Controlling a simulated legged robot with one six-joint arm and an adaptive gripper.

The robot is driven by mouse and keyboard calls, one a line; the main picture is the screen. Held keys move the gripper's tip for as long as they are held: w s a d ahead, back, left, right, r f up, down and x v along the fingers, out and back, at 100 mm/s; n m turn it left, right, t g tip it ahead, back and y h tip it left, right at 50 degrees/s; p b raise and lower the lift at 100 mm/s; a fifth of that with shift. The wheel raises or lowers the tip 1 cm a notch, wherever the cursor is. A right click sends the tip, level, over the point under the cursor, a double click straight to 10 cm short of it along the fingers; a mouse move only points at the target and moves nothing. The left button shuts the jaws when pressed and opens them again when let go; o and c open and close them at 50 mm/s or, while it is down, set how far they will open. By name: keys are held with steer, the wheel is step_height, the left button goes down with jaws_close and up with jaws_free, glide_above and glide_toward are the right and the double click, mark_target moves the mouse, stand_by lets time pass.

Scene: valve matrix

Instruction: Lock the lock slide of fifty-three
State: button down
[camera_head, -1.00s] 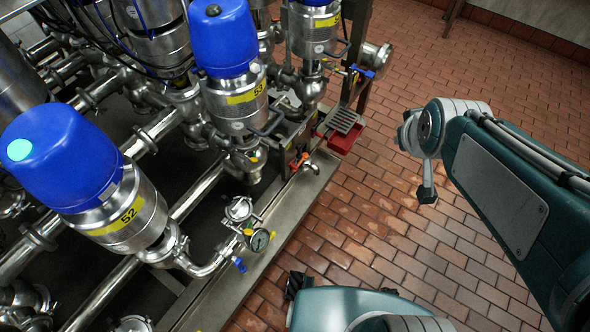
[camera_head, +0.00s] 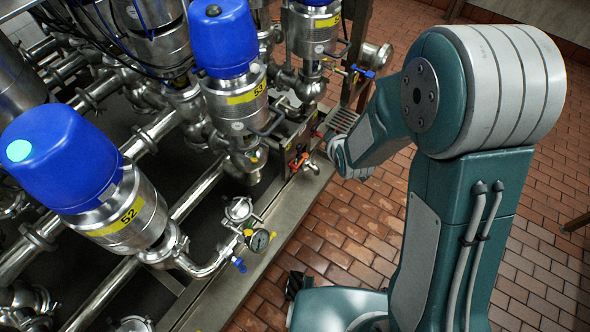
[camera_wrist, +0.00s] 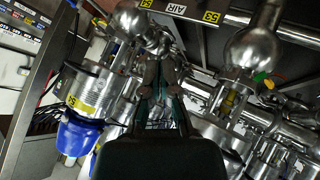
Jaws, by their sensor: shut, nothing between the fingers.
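Valve fifty-three (camera_head: 232,95) stands upright in the head view, with a blue cap, a steel body and a yellow "53" label. A yellow "53" tag (camera_wrist: 210,16) and a white "AIR" tag (camera_wrist: 178,9) sit on a rail at the top of the wrist view. I cannot clearly pick out the lock slide. My gripper (camera_wrist: 160,72) is shut and empty, pointing in among the steel pipes and fittings. In the head view my wrist is low and right of valve fifty-three, and my fingers are hard to make out there. Contact cannot be told.
Valve fifty-two (camera_head: 100,190) stands at the left front, with a pressure gauge (camera_head: 259,240) beside its pipe. An orange-red handle (camera_head: 299,160) is near the skid edge. A grey grate (camera_head: 342,119) lies behind my wrist. The brick floor (camera_head: 345,225) is open at right.

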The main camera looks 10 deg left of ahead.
steer(key=s+a+f+n+y, duration=0.1)
steer(key=s+a+f+n, duration=0.1)
steer(key=f, duration=0.6)
steer(key=s+a+f+n+t+y, duration=0.1)
steer(key=s+a+f+n+y, duration=0.1)
steer(key=a+f, duration=0.3)
step_height(320, 180, down, 4)
steer(key=shift+s+r+n, duration=0.15)
steer(key=shift+s+n, duration=0.6)
steer(key=shift+n, duration=0.15)
steer(key=shift+w, duration=0.1)
glide_toward(293, 167)
steer(key=x, duration=0.6)
steer(key=shift+a, duration=0.45)
steer(key=shift+w+d+f, duration=0.15)
steer(key=shift+w+f, duration=0.1)
steer(key=shift+w, duration=0.15)
